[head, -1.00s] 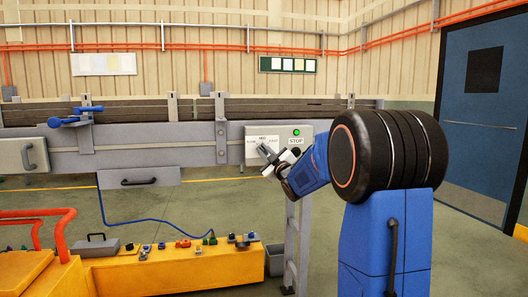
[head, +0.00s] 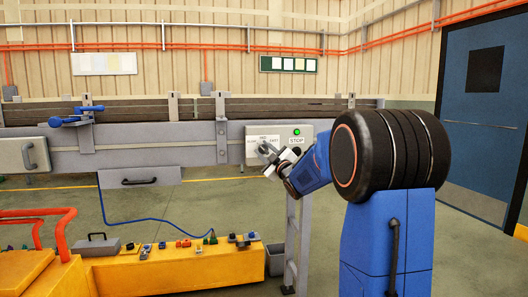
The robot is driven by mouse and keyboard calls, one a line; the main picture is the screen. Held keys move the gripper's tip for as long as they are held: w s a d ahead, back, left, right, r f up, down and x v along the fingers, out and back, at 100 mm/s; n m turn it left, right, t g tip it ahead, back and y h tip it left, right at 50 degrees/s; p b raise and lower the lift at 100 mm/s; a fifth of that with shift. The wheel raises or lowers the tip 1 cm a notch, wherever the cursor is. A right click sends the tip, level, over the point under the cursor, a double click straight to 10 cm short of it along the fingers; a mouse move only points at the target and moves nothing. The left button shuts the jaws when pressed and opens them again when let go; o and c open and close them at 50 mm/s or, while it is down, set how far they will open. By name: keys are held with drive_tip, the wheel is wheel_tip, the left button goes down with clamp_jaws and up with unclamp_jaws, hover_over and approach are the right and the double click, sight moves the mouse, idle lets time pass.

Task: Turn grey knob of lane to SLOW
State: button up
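A pale control box (head: 309,136) is mounted on the conveyor's side rail, with a lit green button and a STOP label. On its left half is a white dial plate (head: 253,133) with small labels. The right one seems to read FAST; the others are too small to read surely. My gripper (head: 267,150) is in front of the lower part of this plate, coming from the lower right. The grey knob cannot be told apart from the grey fingers, so its pointing direction and any contact are unclear. The finger gap is too small to judge.
The conveyor rail (head: 190,158) runs across to the left, with a blue clamp (head: 76,117) on it. Below stands a yellow bench (head: 190,268) with several small parts. A grey support leg (head: 304,240) stands under the box. Open floor lies to the right.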

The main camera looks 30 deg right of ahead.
drive_tip(key=shift+s, duration=0.1)
drive_tip(key=v, duration=1.7)
drive_tip(key=shift+s+a+f, duration=0.1)
drive_tip(key=shift+a+f, duration=0.05)
drive_tip(key=s+a+f+m+g, duration=0.3)
drive_tip(key=s+a+f+g, duration=0.2)
drive_tip(key=s, duration=0.6)
drive_tip(key=s+a+f+m+g, duration=0.3)
drive_tip(key=s+a+f+g, duration=0.2)
drive_tip(key=s+a+f, duration=0.4)
drive_tip(key=s+a+f+m+g, duration=0.3)
drive_tip(key=s+a+f+g, duration=0.3)
drive_tip(key=s, duration=0.9)
wheel_tip(320, 180, down, 3)
drive_tip(key=shift+a+r+m, duration=0.15)
drive_tip(key=shift+a+m, duration=0.25)
drive_tip(key=shift+a, duration=0.25)
